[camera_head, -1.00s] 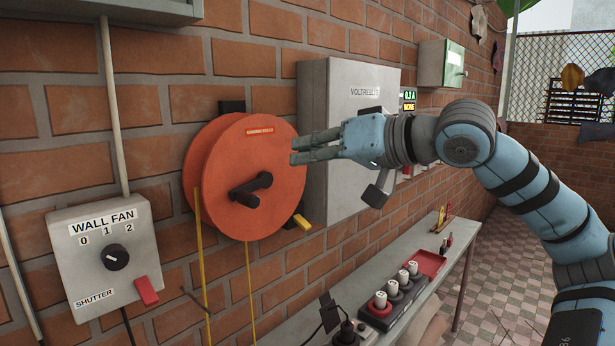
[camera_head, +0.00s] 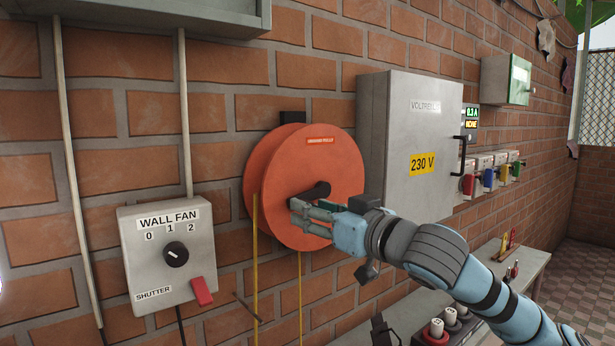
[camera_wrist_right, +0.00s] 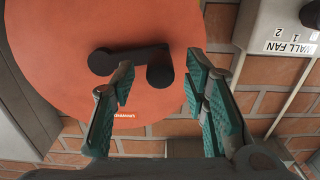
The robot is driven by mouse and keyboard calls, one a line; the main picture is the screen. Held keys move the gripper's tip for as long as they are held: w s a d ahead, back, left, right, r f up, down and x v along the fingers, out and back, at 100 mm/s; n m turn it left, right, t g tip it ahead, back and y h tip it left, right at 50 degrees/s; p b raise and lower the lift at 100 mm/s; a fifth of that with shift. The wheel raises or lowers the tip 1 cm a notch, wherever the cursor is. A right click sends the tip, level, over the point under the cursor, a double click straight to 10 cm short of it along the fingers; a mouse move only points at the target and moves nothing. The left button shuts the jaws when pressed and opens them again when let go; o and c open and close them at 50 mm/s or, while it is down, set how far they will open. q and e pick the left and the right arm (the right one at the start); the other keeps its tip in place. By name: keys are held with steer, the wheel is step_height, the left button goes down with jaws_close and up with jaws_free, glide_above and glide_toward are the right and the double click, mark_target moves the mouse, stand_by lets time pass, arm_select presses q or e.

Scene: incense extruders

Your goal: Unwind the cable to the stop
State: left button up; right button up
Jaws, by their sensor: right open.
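The orange cable reel (camera_head: 340,165) hangs on the brick wall, with a small label near its top. Its dark crank (camera_head: 320,190) is partly hidden by my right gripper in the head view. Yellow cable (camera_head: 255,270) hangs below the reel in two strands. My right gripper (camera_head: 297,214) is open in front of the reel's lower middle. In the right wrist view, the open fingers (camera_wrist_right: 158,76) flank the crank's knob end (camera_wrist_right: 160,72), with gaps on both sides; I cannot tell any contact. My left gripper is not in view.
A grey 230 V cabinet (camera_head: 405,140) juts out just right of the reel. The wall fan switch box (camera_head: 168,250) is at left. A bench (camera_head: 410,318) with several plugs and tools stands below right.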

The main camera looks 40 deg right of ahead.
steer(key=shift+w+r+p, duration=0.15)
steer(key=shift+w+p, duration=0.3)
steer(key=shift+w, duration=0.5)
steer(key=shift+w+f, duration=0.2)
steer(key=shift+w, duration=0.05)
jaws_close()
